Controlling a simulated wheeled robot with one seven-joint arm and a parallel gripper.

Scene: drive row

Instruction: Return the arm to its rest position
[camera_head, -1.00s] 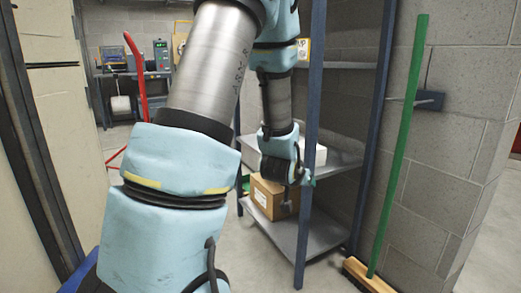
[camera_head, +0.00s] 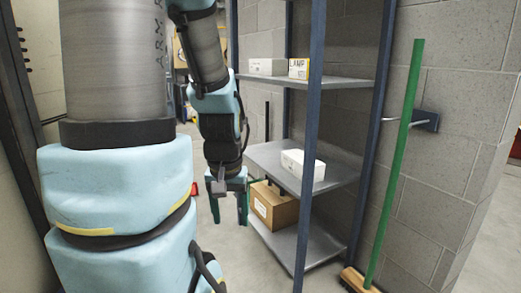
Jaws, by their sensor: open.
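My arm fills the left half of the head view, with its large grey and light-blue links close to the camera. My gripper (camera_head: 229,216) hangs pointing down at the middle of the view, left of the shelf rack. Its two green fingers are apart and nothing shows between them. A cardboard box (camera_head: 273,206) sits on the low shelf just right of the gripper. I cannot tell the exact gap between the fingers and the box.
A metal shelf rack with a blue post (camera_head: 313,150) stands at centre right. A white box (camera_head: 302,165) lies on its middle shelf, other boxes (camera_head: 267,67) above. A green-handled broom (camera_head: 396,165) leans by the block wall. A pale panel (camera_head: 45,80) borders the left.

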